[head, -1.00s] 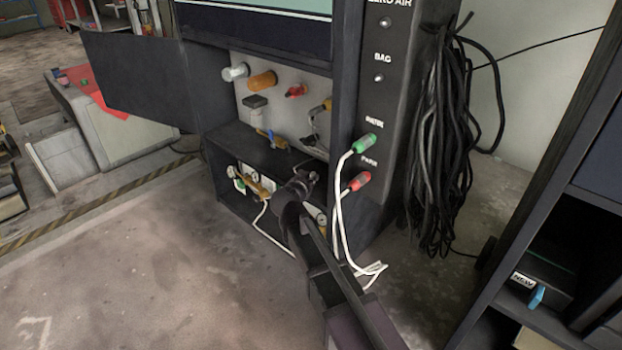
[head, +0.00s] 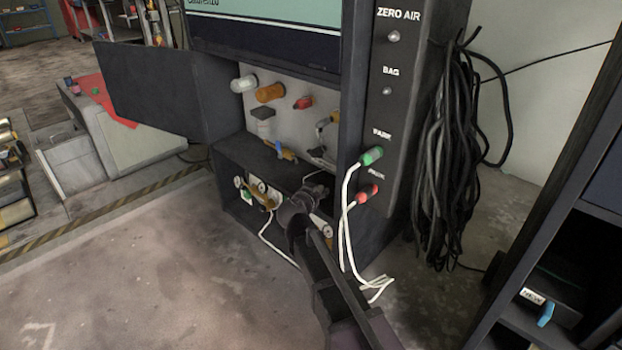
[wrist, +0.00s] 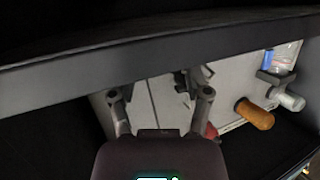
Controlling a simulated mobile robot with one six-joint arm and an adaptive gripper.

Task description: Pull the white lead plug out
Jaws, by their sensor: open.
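Two white leads (head: 342,232) hang at the right column of the dark cabinet. One ends in a green plug (head: 372,156) and the other in a red plug (head: 367,194), both seated in the column face. Another white lead (head: 266,243) runs out of the lower shelf to the floor. I cannot tell which of these is the white lead plug. My gripper (head: 318,184) is in front of the lower bay, left of the column plugs. In the wrist view its two fingers (wrist: 160,95) are spread with nothing held between them.
The recessed panel carries a white fitting (head: 244,83), an orange one (head: 270,92) and a red one (head: 303,102). A dark door (head: 150,90) stands open at left. Black cables (head: 448,150) hang at right, near a dark shelf (head: 540,230). Floor at front left is clear.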

